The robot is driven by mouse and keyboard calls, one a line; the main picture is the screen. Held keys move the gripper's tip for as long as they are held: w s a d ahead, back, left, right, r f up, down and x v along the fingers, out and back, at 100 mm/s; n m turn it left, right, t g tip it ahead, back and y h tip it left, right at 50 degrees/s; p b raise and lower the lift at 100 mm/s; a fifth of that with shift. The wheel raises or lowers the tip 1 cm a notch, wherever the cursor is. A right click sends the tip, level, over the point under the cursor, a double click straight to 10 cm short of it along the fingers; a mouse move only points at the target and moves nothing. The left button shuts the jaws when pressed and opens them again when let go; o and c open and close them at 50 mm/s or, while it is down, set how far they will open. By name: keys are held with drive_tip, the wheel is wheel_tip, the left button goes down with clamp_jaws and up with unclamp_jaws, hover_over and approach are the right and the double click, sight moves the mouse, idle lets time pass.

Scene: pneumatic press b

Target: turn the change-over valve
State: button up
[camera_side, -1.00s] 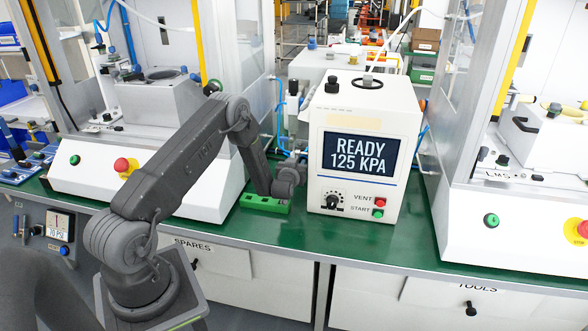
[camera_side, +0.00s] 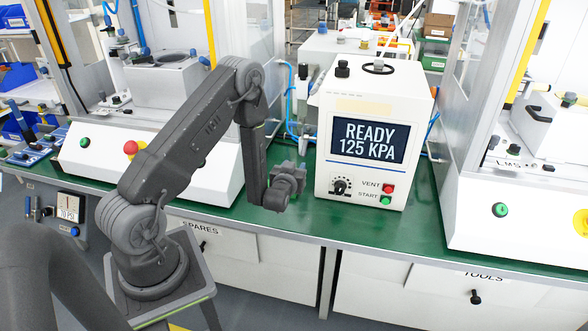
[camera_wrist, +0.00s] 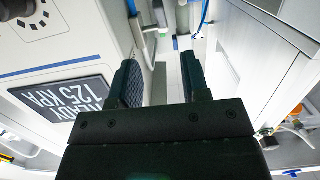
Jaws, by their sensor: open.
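I cannot tell for sure which part is the change-over valve. In the wrist view, a pale pipe fitting with a blue band (camera_wrist: 184,32) shows beyond the fingers. The white test box (camera_side: 368,135) reads READY 125 KPA and has a black selector knob (camera_side: 340,186) low on its front. My gripper (camera_wrist: 158,78) is open, with nothing between its fingers. In the side view it is near the box's left side, its fingertips hard to make out.
White press stations stand at left (camera_side: 155,170) and right (camera_side: 500,205), with a red stop button (camera_side: 131,148) on the left one. A black wheel (camera_side: 379,66) tops the box. The green bench (camera_side: 330,222) is bare in front of the box.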

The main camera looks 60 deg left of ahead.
sight(304, 148)
drive_tip(key=w+a, duration=0.3)
drive_tip(key=w+a+f+g+h, duration=0.1)
drive_tip(key=w+a, duration=0.3)
drive_tip(key=w+a+g+h, duration=0.1)
drive_tip(key=w+a, duration=0.2)
drive_tip(key=w, duration=0.1)
drive_tip(key=shift+a+f, duration=0.35)
drive_tip(key=shift+a, duration=0.05)
idle(0.3)
clamp_jaws()
idle(0.4)
